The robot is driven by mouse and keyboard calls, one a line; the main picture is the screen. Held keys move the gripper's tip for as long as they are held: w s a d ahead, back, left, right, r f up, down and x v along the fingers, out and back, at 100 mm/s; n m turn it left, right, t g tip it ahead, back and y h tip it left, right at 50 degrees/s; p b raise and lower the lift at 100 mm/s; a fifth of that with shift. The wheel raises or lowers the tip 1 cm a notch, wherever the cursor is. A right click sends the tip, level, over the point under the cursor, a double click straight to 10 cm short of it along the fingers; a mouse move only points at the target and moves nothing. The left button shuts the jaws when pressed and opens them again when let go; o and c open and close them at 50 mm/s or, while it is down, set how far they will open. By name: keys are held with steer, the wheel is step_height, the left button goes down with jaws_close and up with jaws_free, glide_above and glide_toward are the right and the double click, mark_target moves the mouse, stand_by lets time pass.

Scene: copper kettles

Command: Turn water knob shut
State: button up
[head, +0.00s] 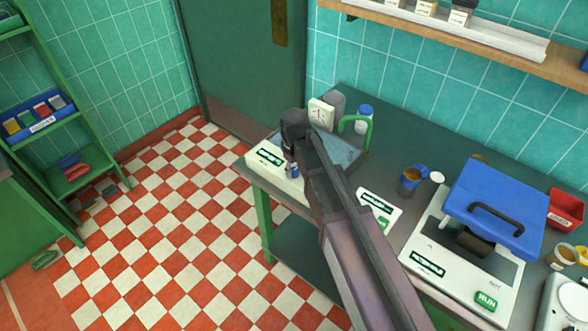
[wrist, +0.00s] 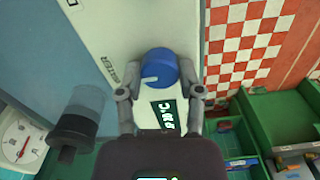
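The blue round water knob (wrist: 160,68) sits on a white panel (wrist: 120,22) in the wrist view. It has a pale pointer mark at its lower left, and lettering that seems to read WATER is beside it. My gripper (wrist: 159,72) has one finger on each side of the knob, spread about as wide as it. Narrow gaps seem to show, but contact is hard to judge. In the head view my gripper (head: 291,160) is at the front of the white sink unit (head: 262,158), and my arm hides part of it.
A green curved faucet (head: 368,124), a white dial scale (head: 320,114) and a bottle (head: 364,114) stand behind the sink. A blue-lidded machine (head: 495,205) and a cup (head: 410,182) are to the right. The checkered floor (head: 165,230) at left is open.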

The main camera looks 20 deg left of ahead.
steer(key=o, duration=0.4)
steer(key=shift+m, duration=0.5)
